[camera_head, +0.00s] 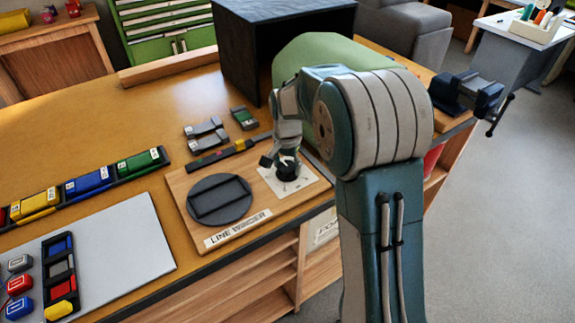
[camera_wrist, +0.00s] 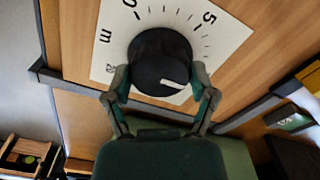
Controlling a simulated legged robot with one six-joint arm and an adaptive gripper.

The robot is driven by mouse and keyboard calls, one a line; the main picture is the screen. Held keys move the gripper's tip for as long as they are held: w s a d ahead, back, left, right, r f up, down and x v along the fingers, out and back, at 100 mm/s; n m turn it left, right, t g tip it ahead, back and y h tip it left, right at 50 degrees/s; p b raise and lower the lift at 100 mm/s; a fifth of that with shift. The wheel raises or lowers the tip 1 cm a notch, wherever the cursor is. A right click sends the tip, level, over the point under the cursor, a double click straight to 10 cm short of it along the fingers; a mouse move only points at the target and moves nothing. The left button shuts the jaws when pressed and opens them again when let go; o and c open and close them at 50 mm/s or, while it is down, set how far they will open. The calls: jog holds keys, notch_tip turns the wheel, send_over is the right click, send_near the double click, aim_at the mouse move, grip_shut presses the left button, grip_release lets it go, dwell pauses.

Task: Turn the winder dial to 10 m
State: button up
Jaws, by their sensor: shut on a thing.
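The winder dial is a black round knob (camera_head: 286,170) on a white scale plate (camera_head: 300,184), on the wooden line winder board (camera_head: 185,195). In the wrist view the knob (camera_wrist: 155,50) has a white pointer mark that points to the right and slightly down in the picture. The white plate (camera_wrist: 225,42) shows a 0 at the top, a 5 at the upper right and an "m" at the left. My gripper (camera_wrist: 161,75) is shut on the knob, one finger on each side. The right finger and knob hide part of the scale, and I cannot read a 10.
A dark grey round reel (camera_head: 221,200) sits on the board left of the dial. A black open box (camera_head: 270,45) stands at the back. A grey mat (camera_head: 125,240) and coloured cases (camera_head: 88,180) are at the left.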

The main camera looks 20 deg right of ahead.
aim_at(286, 167)
jog(key=shift+s+f, duration=0.1)
jog(key=o, duration=1)
jog(key=shift+a, duration=0.1)
jog(key=shift+o, duration=0.2)
jog(key=shift+r, duration=0.35)
notch_tip(286, 167, up, 11)
jog(key=shift+r, duration=0.15)
jog(key=shift+a, duration=0.1)
